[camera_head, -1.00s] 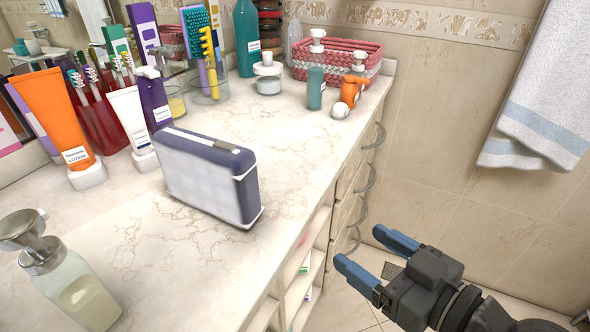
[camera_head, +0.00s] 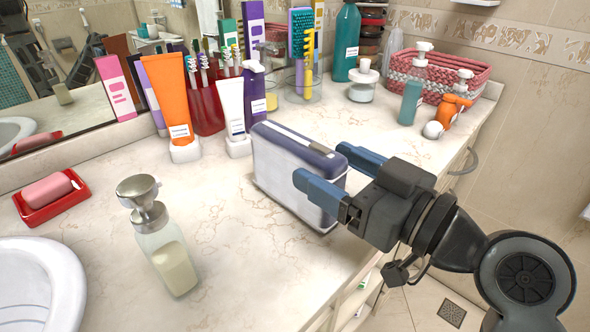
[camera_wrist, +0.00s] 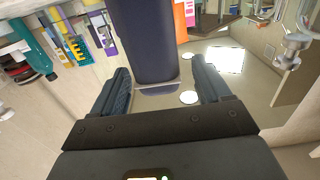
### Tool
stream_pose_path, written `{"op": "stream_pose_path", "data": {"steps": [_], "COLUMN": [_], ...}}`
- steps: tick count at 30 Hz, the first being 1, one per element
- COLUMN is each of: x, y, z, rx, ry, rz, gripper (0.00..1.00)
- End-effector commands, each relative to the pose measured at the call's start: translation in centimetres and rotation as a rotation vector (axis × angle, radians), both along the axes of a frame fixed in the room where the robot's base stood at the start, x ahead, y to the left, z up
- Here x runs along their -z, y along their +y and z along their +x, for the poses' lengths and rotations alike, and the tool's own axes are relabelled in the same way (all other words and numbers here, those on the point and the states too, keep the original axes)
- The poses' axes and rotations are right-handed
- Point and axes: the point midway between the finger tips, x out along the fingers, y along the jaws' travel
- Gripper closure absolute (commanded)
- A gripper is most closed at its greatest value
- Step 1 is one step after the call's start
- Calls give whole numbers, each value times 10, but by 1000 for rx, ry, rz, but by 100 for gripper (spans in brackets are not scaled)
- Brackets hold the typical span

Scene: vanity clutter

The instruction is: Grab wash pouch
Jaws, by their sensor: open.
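The wash pouch (camera_head: 283,170) is a boxy navy and white case standing upright on the marble counter. My gripper (camera_head: 330,168) is open at the pouch's right end, its blue fingers spread and partly covering that end in the head view. The gripper (camera_wrist: 160,84) holds nothing. I cannot tell whether either finger touches the pouch.
A soap dispenser (camera_head: 160,245) stands at the front left. An orange lotion tube (camera_head: 168,100), a white tube (camera_head: 231,110) and a red toothbrush cup (camera_head: 206,105) stand behind the pouch. A woven basket (camera_head: 435,78) and an orange bottle (camera_head: 452,108) are at the back right.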

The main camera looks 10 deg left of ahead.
Motion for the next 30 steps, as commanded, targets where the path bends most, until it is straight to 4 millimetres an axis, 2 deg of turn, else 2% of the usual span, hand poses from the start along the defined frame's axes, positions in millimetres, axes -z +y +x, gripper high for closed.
{"op": "stream_pose_path", "data": {"steps": [6, 16, 30], "x": [-3, -1, -2], "y": [24, 29, 29], "z": [20, 25, 25], "rx": [-3, 0, 0], "ry": [0, 0, -1], "rz": [1, -1, -1], "gripper": [23, 23, 67]}}
